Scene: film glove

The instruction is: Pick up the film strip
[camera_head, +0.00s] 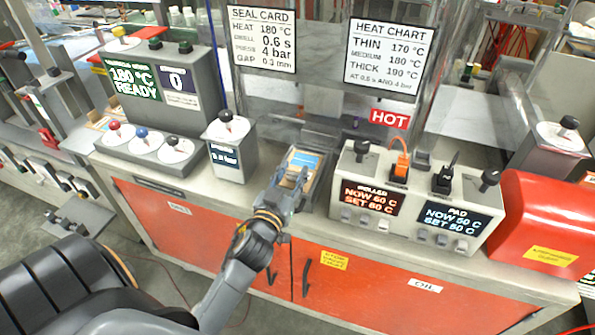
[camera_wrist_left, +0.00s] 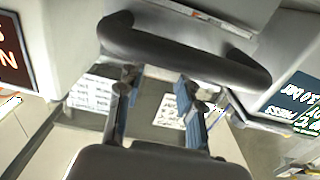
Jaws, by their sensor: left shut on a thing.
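My left gripper (camera_head: 292,180) is over the shallow tray in the middle of the bench, pointing away from the head camera. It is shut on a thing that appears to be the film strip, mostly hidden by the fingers. A pale blue and white flat piece (camera_head: 304,160) shows in the tray just beyond the fingertips. In the left wrist view the two fingers (camera_wrist_left: 157,85) stand apart, with blue along them; I cannot make out the strip's edges there. My right gripper is not in view.
A roller and pad control box (camera_head: 371,200) stands close right of the gripper, and a small grey box (camera_head: 231,160) close left. A red HOT sign (camera_head: 390,119) hangs behind. A dark curved bar (camera_wrist_left: 185,52) crosses the left wrist view. A red case (camera_head: 545,215) is far right.

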